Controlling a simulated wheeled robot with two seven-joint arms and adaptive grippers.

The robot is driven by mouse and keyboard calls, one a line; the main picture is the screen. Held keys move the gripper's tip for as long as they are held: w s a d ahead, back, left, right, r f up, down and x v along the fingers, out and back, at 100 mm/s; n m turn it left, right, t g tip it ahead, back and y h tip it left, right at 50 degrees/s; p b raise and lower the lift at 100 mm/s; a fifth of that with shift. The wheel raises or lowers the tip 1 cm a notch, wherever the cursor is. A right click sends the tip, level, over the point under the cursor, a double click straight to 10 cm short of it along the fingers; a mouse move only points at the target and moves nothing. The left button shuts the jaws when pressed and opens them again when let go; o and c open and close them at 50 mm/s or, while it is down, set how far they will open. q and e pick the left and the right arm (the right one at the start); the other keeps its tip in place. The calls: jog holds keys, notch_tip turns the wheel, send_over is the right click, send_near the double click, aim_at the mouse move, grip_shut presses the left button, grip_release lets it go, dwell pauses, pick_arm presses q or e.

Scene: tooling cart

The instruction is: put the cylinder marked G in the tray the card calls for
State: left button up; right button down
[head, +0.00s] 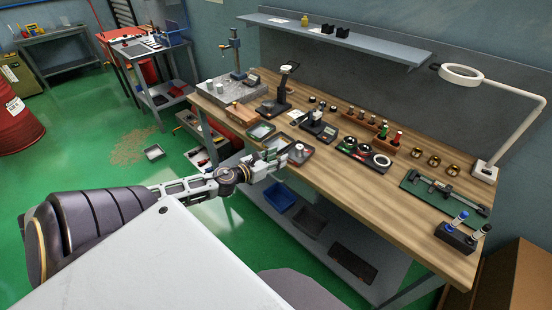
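My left gripper (284,157) is over the front edge of the workbench, at the near side of a dark tray (307,157). A small pale cylinder-like piece (299,148) shows at its fingertips, over that tray; I cannot tell whether the fingers hold it or it stands in the tray. A second dark tray (261,131) with a lighter inside lies just behind and to the left. Small grey cylinders (210,86) stand on the granite plate (245,92). No letter G and no card text can be read at this size. My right gripper is not in view.
The wooden bench (345,180) also holds a dial-gauge stand (276,104), a digital instrument (318,127), a caliper (433,189) and a black holder with blue-capped pieces (456,237). A ring lamp (461,74) overhangs the right end. A blue bin (280,198) sits on the lower shelf.

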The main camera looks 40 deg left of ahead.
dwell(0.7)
pick_arm(q)
jog(key=s+a+f+n+g+y, duration=0.25)
jog(key=a+f+n, duration=0.3)
jog(key=f, duration=0.45)
jog(key=s+a+f+n+g+y, duration=0.1)
jog(key=s+a+f+n+y, duration=0.15)
jog(key=a+f+n, duration=0.55)
jog(key=s+d+f+n+g, duration=0.1)
jog(key=s+f+n+g, duration=0.15)
jog(key=s+f, duration=0.55)
jog(key=s+d+f+n+g, duration=0.1)
jog(key=s+d+f+n, duration=0.2)
jog(key=f, duration=0.8)
jog(key=s+d+f+n+g+h, duration=0.1)
jog(key=s+d+f+n+g, duration=0.1)
jog(key=s+d+f+n, duration=0.45)
jog(key=s+d+f+n+g, duration=0.2)
jog(key=s+d+f+n, duration=0.1)
jog(key=s+f, duration=0.65)
jog(key=s+d+f+n+g+h, duration=0.1)
jog(key=s+d+f+n, duration=0.2)
jog(key=s+d, duration=0.3)
jog(key=s+d+f+n+g+h, duration=0.1)
jog(key=s+d+f+n+g, duration=0.1)
jog(key=s+d+f, duration=0.3)
jog(key=s+d+n, duration=0.1)
jog(key=d, duration=0.3)
jog(key=shift+s+d, duration=0.35)
jog(key=shift+s, duration=0.05)
